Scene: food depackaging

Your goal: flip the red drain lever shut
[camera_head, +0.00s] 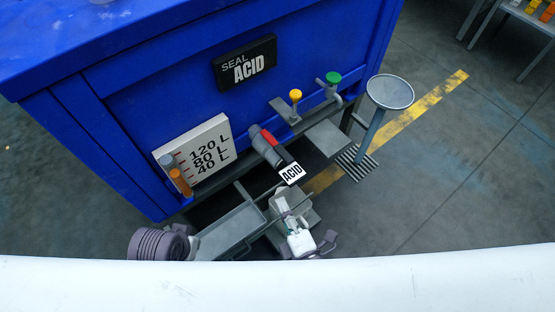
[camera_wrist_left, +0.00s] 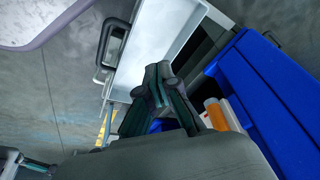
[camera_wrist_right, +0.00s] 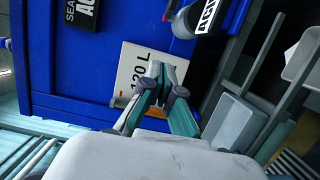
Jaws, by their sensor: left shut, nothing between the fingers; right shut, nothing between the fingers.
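The red drain lever (camera_head: 270,138) lies along the top of the grey drain pipe (camera_head: 264,149) on the front of the blue tank, by a tag reading ACID (camera_head: 291,173). In the right wrist view a bit of red (camera_wrist_right: 168,9) shows at the top edge by the pipe. My right gripper (camera_wrist_right: 163,70) is shut and empty, in front of the level gauge in its own view; in the head view it (camera_head: 283,206) is below the lever, apart from it. My left gripper (camera_wrist_left: 158,72) is shut and empty near a grey tray; I cannot make it out surely in the head view.
The blue tank (camera_head: 170,70) bears a level gauge (camera_head: 208,140), a yellow-knobbed valve (camera_head: 295,95) and a green-knobbed valve (camera_head: 333,78). A round-topped stand (camera_head: 390,92) is to the right. Open floor lies farther right.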

